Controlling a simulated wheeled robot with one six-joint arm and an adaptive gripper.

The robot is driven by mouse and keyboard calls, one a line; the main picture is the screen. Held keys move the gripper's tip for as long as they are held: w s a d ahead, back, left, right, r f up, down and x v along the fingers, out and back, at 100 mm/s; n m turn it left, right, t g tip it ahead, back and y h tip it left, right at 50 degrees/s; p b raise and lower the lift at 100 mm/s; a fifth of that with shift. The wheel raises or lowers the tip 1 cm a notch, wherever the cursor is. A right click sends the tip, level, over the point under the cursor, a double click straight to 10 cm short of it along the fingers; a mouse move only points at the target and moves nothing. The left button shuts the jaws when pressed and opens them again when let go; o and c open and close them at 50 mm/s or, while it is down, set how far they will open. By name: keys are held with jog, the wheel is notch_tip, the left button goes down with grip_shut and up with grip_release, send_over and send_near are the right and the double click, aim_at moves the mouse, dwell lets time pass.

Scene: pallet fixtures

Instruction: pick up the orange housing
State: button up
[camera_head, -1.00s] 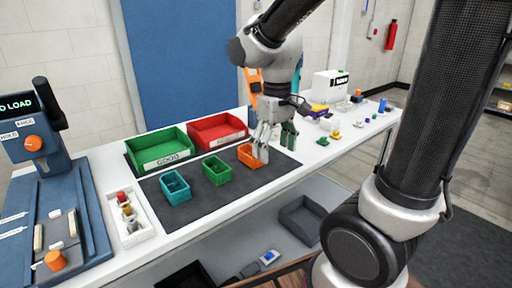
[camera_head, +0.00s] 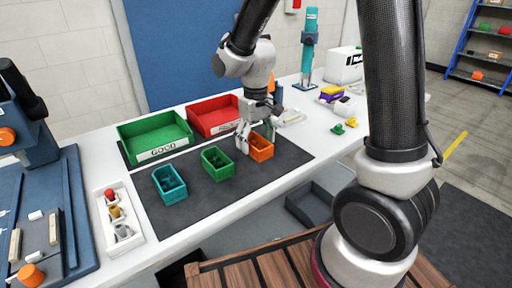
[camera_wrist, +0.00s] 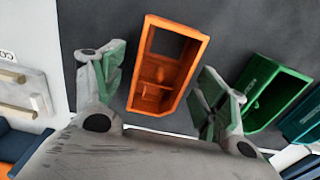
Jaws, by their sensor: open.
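The orange housing (camera_head: 260,146) is an open box on the dark mat, the rightmost of three housings in the head view. My gripper (camera_head: 256,140) is down at it, with fingers on either side. In the wrist view the orange housing (camera_wrist: 166,68) lies between the open fingers of my gripper (camera_wrist: 160,95). Gaps show between the fingers and its walls, so it is not clamped. Inside it are a divider and some small orange features. In the head view the gripper hides part of its far left side.
A green housing (camera_head: 217,163) and a teal housing (camera_head: 169,185) stand to the left on the mat (camera_head: 205,195). The green one (camera_wrist: 272,92) is close to a finger in the wrist view. Behind are a green bin (camera_head: 155,135) marked GOOD and a red bin (camera_head: 212,115).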

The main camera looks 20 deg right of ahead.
jog(key=shift+f, duration=0.3)
jog(key=c, duration=1.2)
jog(key=shift+o, duration=0.2)
jog(key=shift+r, duration=0.1)
